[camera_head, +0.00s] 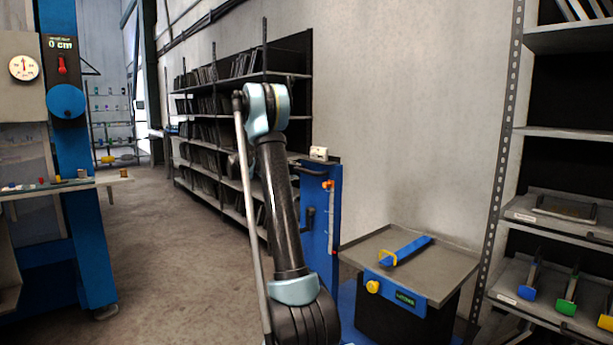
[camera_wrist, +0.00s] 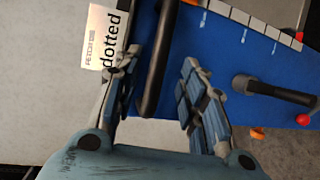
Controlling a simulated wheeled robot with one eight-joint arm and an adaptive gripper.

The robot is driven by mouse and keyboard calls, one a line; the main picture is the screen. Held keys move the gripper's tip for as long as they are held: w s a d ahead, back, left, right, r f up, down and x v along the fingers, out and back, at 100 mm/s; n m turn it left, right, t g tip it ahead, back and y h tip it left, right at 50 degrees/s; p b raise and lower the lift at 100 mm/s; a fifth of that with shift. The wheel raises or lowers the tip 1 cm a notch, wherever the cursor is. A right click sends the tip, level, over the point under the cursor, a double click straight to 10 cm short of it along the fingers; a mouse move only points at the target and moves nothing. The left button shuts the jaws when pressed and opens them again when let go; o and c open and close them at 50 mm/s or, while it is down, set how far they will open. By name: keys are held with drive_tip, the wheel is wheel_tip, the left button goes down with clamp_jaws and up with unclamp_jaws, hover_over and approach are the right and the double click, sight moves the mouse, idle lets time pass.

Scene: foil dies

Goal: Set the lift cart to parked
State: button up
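The lift cart shows in the head view as a blue upright panel (camera_head: 322,225) with a black push handle (camera_head: 308,168), a pale scale strip, an orange marker (camera_head: 327,185) and a black lever (camera_head: 308,215). In the wrist view, the blue panel (camera_wrist: 215,55) carries a black lever with a grey end (camera_wrist: 270,91). My gripper (camera_wrist: 160,62) is open, with one finger on each side of a black bar (camera_wrist: 159,50). I cannot tell whether either finger touches the bar. In the head view my arm hides my gripper.
A grey-topped stand (camera_head: 448,265) holds a blue and yellow tool (camera_head: 406,250); its green display is unreadable. A rack (camera_head: 540,205) stands right, a blue press (camera_head: 80,195) left, and dark shelves (camera_head: 215,125) behind. The floor (camera_head: 165,260) at left is clear.

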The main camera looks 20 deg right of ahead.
sight(303, 171)
drive_tip(key=shift+s+d+f, duration=0.1)
drive_tip(key=shift+d+f, duration=0.1)
drive_tip(key=shift+d, duration=0.85)
drive_tip(key=shift+d+f, duration=0.2)
drive_tip(key=shift+d, duration=0.8)
drive_tip(key=shift+s+d+f, duration=0.1)
drive_tip(key=shift+d+f, duration=0.1)
drive_tip(key=shift+d, duration=0.85)
drive_tip(key=shift+c, duration=0.6)
clamp_jaws()
drive_tip(key=shift+w, duration=0.1)
